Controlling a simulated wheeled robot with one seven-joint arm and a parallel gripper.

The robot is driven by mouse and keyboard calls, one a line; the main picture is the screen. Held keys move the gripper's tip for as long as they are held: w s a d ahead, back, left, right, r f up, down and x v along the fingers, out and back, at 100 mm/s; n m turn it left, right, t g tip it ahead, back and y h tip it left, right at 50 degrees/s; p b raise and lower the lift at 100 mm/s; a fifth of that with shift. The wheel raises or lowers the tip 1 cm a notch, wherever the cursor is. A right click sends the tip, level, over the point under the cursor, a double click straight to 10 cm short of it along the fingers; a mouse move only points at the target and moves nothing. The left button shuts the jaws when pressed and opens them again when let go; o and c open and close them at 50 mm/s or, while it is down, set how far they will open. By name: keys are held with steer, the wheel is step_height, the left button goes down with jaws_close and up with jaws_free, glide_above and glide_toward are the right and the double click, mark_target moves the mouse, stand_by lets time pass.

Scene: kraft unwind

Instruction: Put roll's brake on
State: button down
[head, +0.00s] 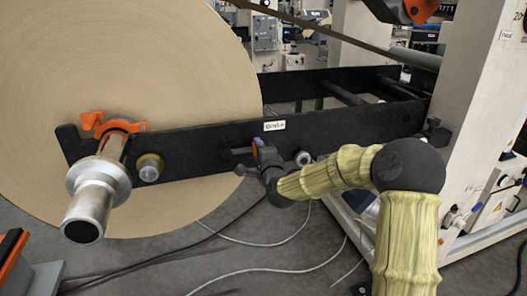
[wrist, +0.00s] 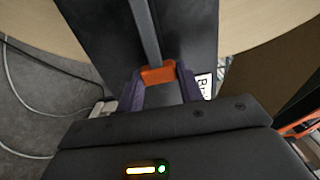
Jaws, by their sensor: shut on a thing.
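The big kraft paper roll (head: 160,60) stands at the left of the head view, behind a black arm of the stand (head: 200,143). A small white label (head: 274,125) sits on the arm's top edge; it also shows beside my gripper in the wrist view (wrist: 204,86). The brake lever is a grey bar (wrist: 143,30) with an orange grip (wrist: 158,74). My gripper (head: 258,146) is at the arm's outer face just below the label. Its two dark purple fingers are shut on the orange grip, one on each side. In the head view my gripper hides most of the lever.
An orange clamp collar (head: 112,125) and a metal shaft end (head: 88,208) stick out at the roll's centre. A brass-coloured knob (head: 150,167) is right of them. A pale machine frame (head: 480,110) stands at the right. Cables (head: 270,240) lie on the grey floor.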

steer(key=shift+f, duration=0.1)
steer(key=c, duration=0.9)
jaws_free()
steer(key=shift+s, duration=0.1)
steer(key=p+v, duration=0.1)
steer(key=v, duration=1.6)
steer(key=shift+s, duration=0.15)
steer(key=shift+f, duration=0.1)
